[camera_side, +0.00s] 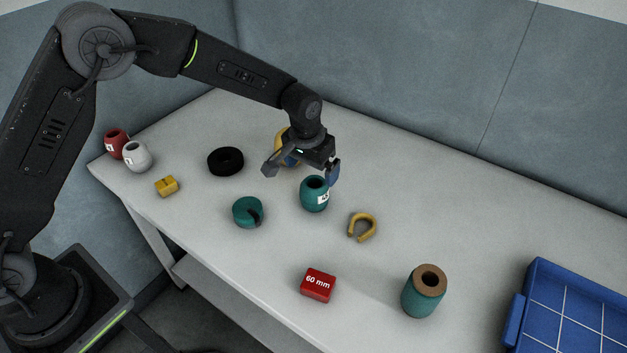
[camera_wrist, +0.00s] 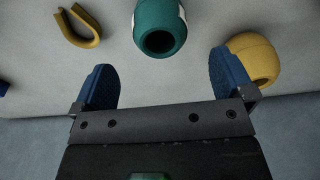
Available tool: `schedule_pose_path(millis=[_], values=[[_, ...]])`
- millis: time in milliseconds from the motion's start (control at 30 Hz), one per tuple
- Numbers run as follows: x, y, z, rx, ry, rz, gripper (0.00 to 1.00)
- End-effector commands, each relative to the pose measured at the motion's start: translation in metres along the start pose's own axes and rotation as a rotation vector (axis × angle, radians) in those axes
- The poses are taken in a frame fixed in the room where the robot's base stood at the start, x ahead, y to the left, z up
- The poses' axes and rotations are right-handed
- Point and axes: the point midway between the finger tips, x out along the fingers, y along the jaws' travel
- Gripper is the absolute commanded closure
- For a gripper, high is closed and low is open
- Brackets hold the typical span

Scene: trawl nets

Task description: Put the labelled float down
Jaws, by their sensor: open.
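The teal float (camera_side: 314,198) with a white label stands upright on the table, its dark hole facing up. In the wrist view the teal float (camera_wrist: 160,14) lies just beyond the fingertips, roughly centred between them. My gripper (camera_side: 302,168) is open and empty, just above and behind the float. The wrist view shows both blue finger pads (camera_wrist: 162,75) wide apart with nothing between them. A yellow float (camera_side: 281,146) stands behind my gripper, partly hidden by it. In the wrist view the yellow float (camera_wrist: 251,57) is close beside the right finger.
A yellow shackle (camera_side: 362,228), teal slotted disc (camera_side: 247,213), black ring (camera_side: 225,162) and yellow block (camera_side: 167,186) lie around. A red "60 mm" block (camera_side: 318,286) and twine spool (camera_side: 423,293) are in front. Red (camera_side: 116,143) and white (camera_side: 136,156) floats stand left, a blue crate (camera_side: 512,320) right.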

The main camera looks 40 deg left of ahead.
Motion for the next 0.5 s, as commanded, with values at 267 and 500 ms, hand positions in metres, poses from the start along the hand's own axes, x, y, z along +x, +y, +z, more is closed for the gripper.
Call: schedule_pose_path(millis=[267,500], values=[[-0.04,0.0,0.0,0.0,0.0,0.0,0.0],[-0.045,0.0,0.0,0.0,-0.001,0.0,0.0]])
